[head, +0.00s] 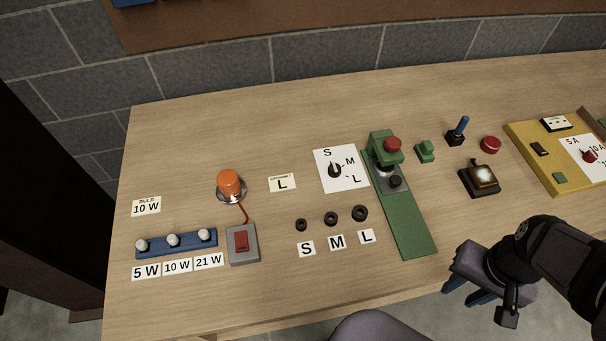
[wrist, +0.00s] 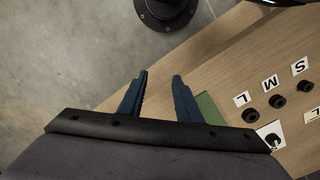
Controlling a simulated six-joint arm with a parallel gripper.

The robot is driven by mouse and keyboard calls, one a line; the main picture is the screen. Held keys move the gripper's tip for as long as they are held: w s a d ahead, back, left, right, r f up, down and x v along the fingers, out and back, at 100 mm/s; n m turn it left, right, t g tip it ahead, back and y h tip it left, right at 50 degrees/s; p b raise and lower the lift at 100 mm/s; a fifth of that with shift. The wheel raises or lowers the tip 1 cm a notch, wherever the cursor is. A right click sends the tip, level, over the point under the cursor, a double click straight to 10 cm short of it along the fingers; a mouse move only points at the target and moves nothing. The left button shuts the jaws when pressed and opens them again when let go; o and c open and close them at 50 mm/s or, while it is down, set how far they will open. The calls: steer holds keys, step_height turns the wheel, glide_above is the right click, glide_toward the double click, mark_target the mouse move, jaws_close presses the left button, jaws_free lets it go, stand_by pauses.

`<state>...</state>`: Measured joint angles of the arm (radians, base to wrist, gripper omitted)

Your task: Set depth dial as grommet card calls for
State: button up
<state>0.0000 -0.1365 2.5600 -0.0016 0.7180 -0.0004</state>
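The depth dial (head: 335,171) is a dark knob on a white plate marked S, M and L, left of the green press. Its narrow end seems to point up toward S, though it is small in view. The grommet card (head: 282,183) lies left of the plate and shows a large L. My gripper (head: 464,291) is at the table's front edge, right of the press and well apart from the dial. In the wrist view my gripper (wrist: 162,74) is open and empty, its blue fingers spread. The dial plate (wrist: 270,138) shows partly there.
The green press (head: 405,212) stands between my gripper and the dial. Three black grommets (head: 331,218) sit behind S, M and L cards. An orange lamp (head: 230,184), red switch (head: 241,243) and bulb rack (head: 176,243) are at left. A yellow panel (head: 540,155) is at right.

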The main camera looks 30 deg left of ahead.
stand_by(0.8)
steer(key=o, duration=0.4)
steer(key=w+a+r+n+p, duration=0.25)
steer(key=w+a+n, duration=0.25)
steer(key=w+n, duration=0.25)
steer(key=n+p, duration=0.3)
steer(key=n, duration=1.8)
glide_toward(336, 167)
steer(key=shift+s+d+f, duration=0.15)
steer(key=shift+d+f, duration=0.35)
steer(key=shift+s+a+n, duration=0.1)
steer(key=shift+a+n, duration=0.25)
steer(key=shift+n, duration=0.1)
steer(key=shift+a+f+p, duration=0.1)
steer(key=shift+f+p, duration=1.35)
steer(key=shift+f, duration=2.25)
